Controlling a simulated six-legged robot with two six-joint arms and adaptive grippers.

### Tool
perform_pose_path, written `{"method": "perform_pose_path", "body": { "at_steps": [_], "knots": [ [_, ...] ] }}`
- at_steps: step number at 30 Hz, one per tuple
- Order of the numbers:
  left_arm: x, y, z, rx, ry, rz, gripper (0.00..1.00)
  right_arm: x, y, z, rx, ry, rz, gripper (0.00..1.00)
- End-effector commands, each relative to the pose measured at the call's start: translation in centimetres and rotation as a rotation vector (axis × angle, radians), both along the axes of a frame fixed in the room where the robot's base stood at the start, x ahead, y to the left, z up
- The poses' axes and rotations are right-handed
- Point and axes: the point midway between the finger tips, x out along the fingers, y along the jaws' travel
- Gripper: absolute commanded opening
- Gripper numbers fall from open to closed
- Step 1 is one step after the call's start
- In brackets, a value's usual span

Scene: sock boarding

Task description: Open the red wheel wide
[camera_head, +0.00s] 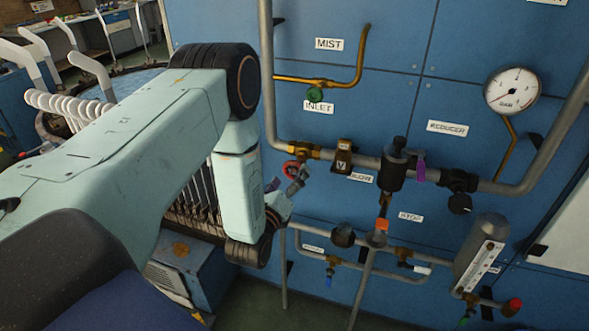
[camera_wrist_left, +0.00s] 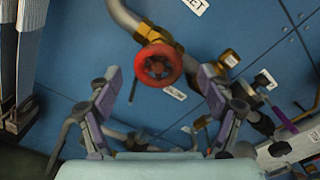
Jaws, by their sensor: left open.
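The red wheel (camera_wrist_left: 157,84) sits on a brass valve in the grey pipe, and its face shows as a full ring in the left wrist view. In the head view the red wheel (camera_head: 290,171) is small and partly covered by my gripper. My left gripper (camera_wrist_left: 158,76) is open, with one purple-padded finger on each side of the wheel's line. The wheel appears between and just beyond the fingertips, with clear gaps on both sides. In the head view my left gripper (camera_head: 285,187) is close in front of the valve. My right gripper is in neither view.
A blue panel (camera_head: 460,100) carries pipes and labels. A green knob (camera_head: 314,95) is above the red wheel, and a black regulator (camera_head: 396,165) is to its right. A pressure gauge (camera_head: 512,90) is at upper right. Another red knob (camera_head: 513,306) is at lower right.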

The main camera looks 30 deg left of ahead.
Motion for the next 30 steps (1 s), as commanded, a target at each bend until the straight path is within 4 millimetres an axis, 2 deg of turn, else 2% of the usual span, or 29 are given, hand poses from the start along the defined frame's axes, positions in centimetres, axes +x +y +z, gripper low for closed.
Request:
{"method": "perform_pose_path", "body": {
  "at_steps": [3,9,19,30],
  "knots": [
    [1.8,0.4,0.1,0.000,-0.003,-0.002,0.80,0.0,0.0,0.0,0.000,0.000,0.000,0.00],
    [3.6,0.7,0.0,-0.001,0.000,-0.003,0.80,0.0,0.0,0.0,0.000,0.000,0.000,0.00],
    [3.9,0.8,0.0,-0.002,0.001,-0.003,0.80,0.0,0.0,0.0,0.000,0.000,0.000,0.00],
    [3.9,0.8,0.0,-0.002,0.002,-0.002,0.48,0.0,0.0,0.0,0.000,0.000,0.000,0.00]
  ]
}}
